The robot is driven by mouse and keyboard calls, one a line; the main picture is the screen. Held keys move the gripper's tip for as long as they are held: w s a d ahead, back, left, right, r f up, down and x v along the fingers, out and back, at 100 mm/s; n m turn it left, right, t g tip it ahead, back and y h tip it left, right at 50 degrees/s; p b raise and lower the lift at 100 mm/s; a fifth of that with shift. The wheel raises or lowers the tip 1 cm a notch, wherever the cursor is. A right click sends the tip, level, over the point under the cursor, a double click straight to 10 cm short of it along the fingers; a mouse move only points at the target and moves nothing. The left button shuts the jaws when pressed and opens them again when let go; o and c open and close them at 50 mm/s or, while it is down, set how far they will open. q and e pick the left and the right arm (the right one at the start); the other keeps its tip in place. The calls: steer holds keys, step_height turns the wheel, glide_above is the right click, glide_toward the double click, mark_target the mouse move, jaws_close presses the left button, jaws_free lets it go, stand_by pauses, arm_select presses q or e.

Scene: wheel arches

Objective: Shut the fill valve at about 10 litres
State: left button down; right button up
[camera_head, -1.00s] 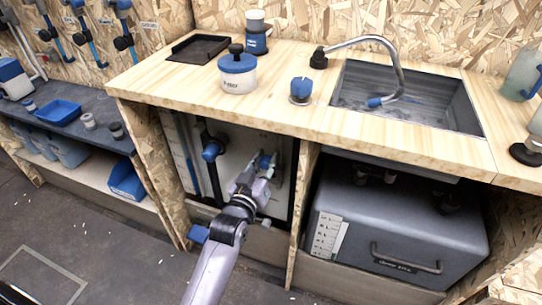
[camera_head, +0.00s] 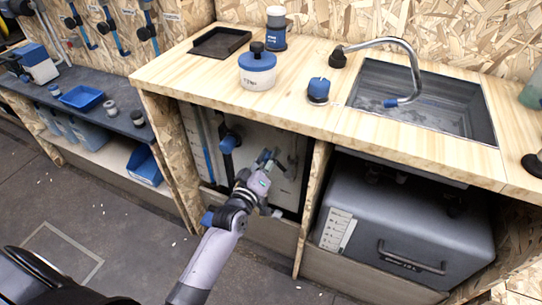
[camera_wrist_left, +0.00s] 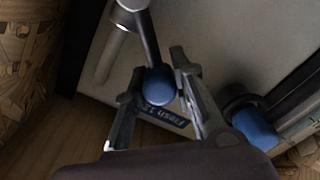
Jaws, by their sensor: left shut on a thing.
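My left gripper (camera_head: 267,158) reaches into the open bay under the wooden counter, in front of a pale tank panel (camera_head: 292,160). In the left wrist view the left gripper (camera_wrist_left: 157,75) has its fingers on both sides of a blue knob (camera_wrist_left: 158,86) at the end of a dark lever, which I take for the fill valve's handle. It is shut on this knob. A partly readable "FRESH" label shows behind it. A sight tube with a blue column (camera_head: 207,155) stands at the panel's left; its litre reading is too small to tell. My right gripper is out of view.
A blue-capped pipe fitting (camera_head: 228,143) is left of the gripper; a blue fitting also shows in the wrist view (camera_wrist_left: 255,127). A wooden divider (camera_head: 312,200) separates the bay from a grey tank (camera_head: 405,235). The sink (camera_head: 430,100) and tap (camera_head: 408,70) are above.

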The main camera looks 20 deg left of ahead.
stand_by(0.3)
arm_select(q)
steer(key=c, duration=1.3)
jaws_free()
steer(key=shift+c, duration=0.2)
steer(key=shift+s, duration=0.5)
steer(key=s, duration=1.1)
steer(key=shift+a, duration=0.2)
